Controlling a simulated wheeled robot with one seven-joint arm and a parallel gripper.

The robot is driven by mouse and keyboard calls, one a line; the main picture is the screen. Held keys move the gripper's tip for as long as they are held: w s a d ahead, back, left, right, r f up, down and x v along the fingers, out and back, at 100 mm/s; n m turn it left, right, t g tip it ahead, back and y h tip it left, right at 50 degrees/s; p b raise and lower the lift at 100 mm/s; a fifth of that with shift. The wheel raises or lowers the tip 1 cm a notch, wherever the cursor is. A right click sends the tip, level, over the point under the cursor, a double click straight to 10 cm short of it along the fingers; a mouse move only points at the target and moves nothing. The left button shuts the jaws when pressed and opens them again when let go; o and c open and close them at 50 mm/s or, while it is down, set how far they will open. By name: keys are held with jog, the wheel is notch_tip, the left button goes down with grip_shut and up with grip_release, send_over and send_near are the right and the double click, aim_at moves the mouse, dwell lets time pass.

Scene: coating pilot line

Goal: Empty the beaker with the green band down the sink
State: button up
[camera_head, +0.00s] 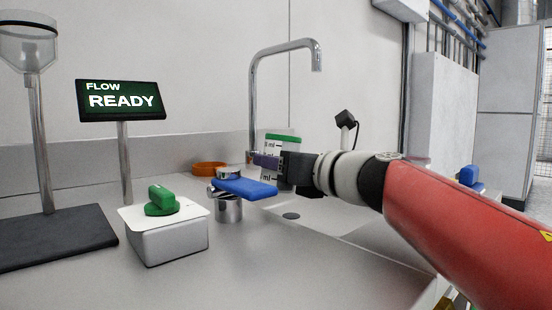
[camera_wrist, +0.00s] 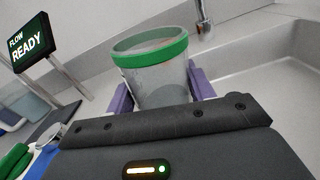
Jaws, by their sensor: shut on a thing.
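The beaker with the green band (camera_head: 282,138) is held in my gripper (camera_head: 267,162), over the near left part of the sink (camera_head: 331,214). In the wrist view the beaker (camera_wrist: 152,77) stands between the purple fingers of my gripper (camera_wrist: 160,92), its green band around the rim. It looks upright or nearly so. I cannot clearly tell what is inside it. The sink basin also shows at the right of the wrist view (camera_wrist: 268,84). A drain (camera_head: 291,215) is visible in the basin below my gripper. A metal gooseneck tap (camera_head: 285,50) rises behind the beaker.
A blue lever (camera_head: 245,188) on a metal body stands just left of the sink, close to my gripper. A white box with a green knob (camera_head: 162,200), a "FLOW READY" display (camera_head: 121,100) and a funnel stand (camera_head: 40,140) are further left. An orange ring (camera_head: 210,169) lies behind.

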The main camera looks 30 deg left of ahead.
aim_at(297, 149)
jog(key=shift+w+d+f+m, duration=0.15)
jog(key=shift+w+m, duration=0.25)
jog(key=shift+m, duration=0.3)
jog(key=shift+w+d+m+p, duration=0.1)
jog(key=shift+w+m+p, duration=0.2)
jog(key=shift+m, duration=0.2)
jog(key=m+p, duration=0.1)
jog(key=p, duration=0.1)
jog(key=w+r+m+p, duration=0.1)
jog(key=m+p, duration=0.1)
jog(key=shift+w+d+r, duration=0.3)
jog(key=shift+d, duration=0.1)
jog(key=shift+r+m+p, duration=0.35)
jog(key=shift+m+p, duration=0.35)
jog(key=shift+p, duration=0.05)
jog(key=m+p, duration=0.1)
jog(key=m, duration=0.1)
jog(key=shift+f+m, duration=0.15)
jog(key=shift+m, duration=0.15)
jog(key=shift+f, duration=0.15)
jog(key=shift+d+r+m+p, duration=0.25)
jog(key=shift+r+m+p, duration=0.2)
jog(key=shift+p, duration=0.4)
jog(key=shift+w+f+m+p, duration=0.1)
jog(key=shift+f+m+p, duration=0.25)
jog(key=shift+m+p, duration=0.35)
jog(key=shift+w+r+m+p, duration=0.15)
jog(key=shift+r+m+p, duration=0.2)
jog(key=shift+m, duration=0.2)
